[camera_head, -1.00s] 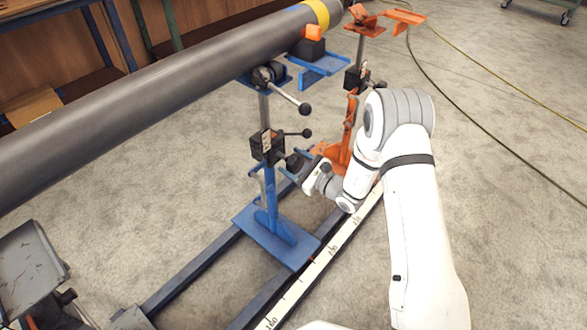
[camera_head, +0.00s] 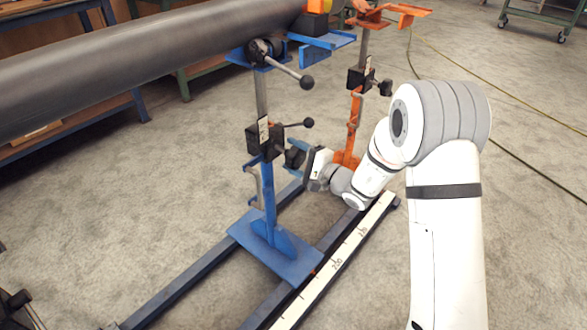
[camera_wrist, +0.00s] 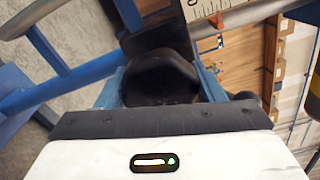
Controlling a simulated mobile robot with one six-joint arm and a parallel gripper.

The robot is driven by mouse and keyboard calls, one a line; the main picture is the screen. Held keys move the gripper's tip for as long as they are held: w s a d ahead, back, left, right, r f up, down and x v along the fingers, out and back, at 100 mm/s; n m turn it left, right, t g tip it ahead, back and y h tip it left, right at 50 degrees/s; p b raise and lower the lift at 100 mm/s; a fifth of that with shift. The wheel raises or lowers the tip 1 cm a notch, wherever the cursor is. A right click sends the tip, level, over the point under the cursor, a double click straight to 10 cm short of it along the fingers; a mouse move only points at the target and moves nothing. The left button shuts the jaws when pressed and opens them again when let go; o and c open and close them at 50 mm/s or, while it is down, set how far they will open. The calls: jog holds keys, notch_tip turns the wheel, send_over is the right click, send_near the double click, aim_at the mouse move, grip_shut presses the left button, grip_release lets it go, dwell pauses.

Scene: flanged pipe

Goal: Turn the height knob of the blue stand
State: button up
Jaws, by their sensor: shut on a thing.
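The blue stand (camera_head: 270,205) stands upright on dark floor rails, with a black clamp block (camera_head: 264,140) on its post. Its black height knob (camera_wrist: 160,76) fills the middle of the wrist view, between the two blue fingers of my gripper (camera_wrist: 160,88). The fingers are shut on the knob, one on each side. In the head view my gripper (camera_head: 293,156) reaches the right side of the clamp block from the right.
A large grey pipe (camera_head: 140,60) lies above the blue stand. A black ball-ended lever (camera_head: 308,122) sticks out just above my gripper, and another (camera_head: 306,82) higher up. An orange stand (camera_head: 353,125) is close behind. A white scale (camera_head: 340,255) runs along the rail.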

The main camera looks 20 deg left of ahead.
aim_at(300, 159)
jog(key=n+b, duration=0.1)
jog(key=b, duration=0.1)
jog(key=n+b, duration=0.2)
jog(key=shift+d+f, duration=0.1)
jog(key=shift+f, duration=0.2)
jog(key=shift+r+n+b, duration=0.1)
jog(key=shift+n+b, duration=0.6)
jog(key=shift+b, duration=0.25)
jog(key=shift+r, duration=0.1)
jog(key=o, duration=1)
jog(key=p+v, duration=0.2)
jog(key=v, duration=0.4)
jog(key=shift+d+r, duration=0.1)
jog(key=shift+d, duration=0.1)
jog(key=shift+s+d, duration=0.3)
jog(key=shift+d, duration=0.25)
